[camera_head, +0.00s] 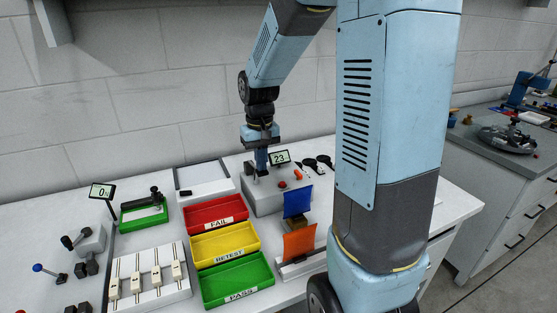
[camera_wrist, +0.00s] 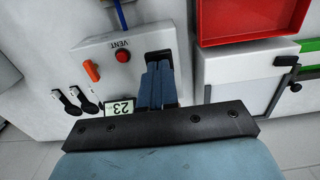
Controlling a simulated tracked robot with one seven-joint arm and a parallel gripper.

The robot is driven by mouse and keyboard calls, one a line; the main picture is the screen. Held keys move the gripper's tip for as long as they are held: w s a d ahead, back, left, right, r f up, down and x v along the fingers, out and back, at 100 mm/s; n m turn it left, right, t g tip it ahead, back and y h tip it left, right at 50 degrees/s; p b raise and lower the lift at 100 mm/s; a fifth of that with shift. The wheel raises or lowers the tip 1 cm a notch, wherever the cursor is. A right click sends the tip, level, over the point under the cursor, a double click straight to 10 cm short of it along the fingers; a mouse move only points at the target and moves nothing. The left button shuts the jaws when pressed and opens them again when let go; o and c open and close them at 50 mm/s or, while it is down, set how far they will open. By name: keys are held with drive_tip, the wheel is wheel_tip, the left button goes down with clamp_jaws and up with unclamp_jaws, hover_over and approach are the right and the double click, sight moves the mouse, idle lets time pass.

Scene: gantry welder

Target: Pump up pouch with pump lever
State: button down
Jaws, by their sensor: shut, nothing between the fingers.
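The grey pump box (camera_head: 270,198) stands at the back of the bench with a display reading 23 (camera_head: 280,157). In the wrist view the box (camera_wrist: 100,52) carries a red VENT button (camera_wrist: 123,56) and an orange lever or switch (camera_wrist: 91,71). My gripper (camera_head: 262,172) points down at the box's left part; its blue fingers (camera_wrist: 158,85) are together. A black part (camera_wrist: 159,55) shows at the fingertips; I cannot tell whether it is the pump lever or whether they touch. A blue pouch-like sheet (camera_head: 297,203) and an orange one (camera_head: 299,242) stand upright in front of the box.
Red FAIL (camera_head: 190,226), yellow RETEST (camera_head: 200,262) and green PASS (camera_head: 210,300) trays lie left of the box. A white lidded case (camera_head: 203,182) sits behind them. Two black round-ended parts (camera_head: 310,163) lie at the box's right. My arm hides the bench's right part.

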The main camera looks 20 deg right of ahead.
drive_tip(key=shift+f, duration=1.5)
drive_tip(key=shift+r, duration=2.75)
drive_tip(key=shift+f, duration=0.1)
drive_tip(key=shift+f, duration=2.65)
drive_tip(key=shift+r, duration=2.75)
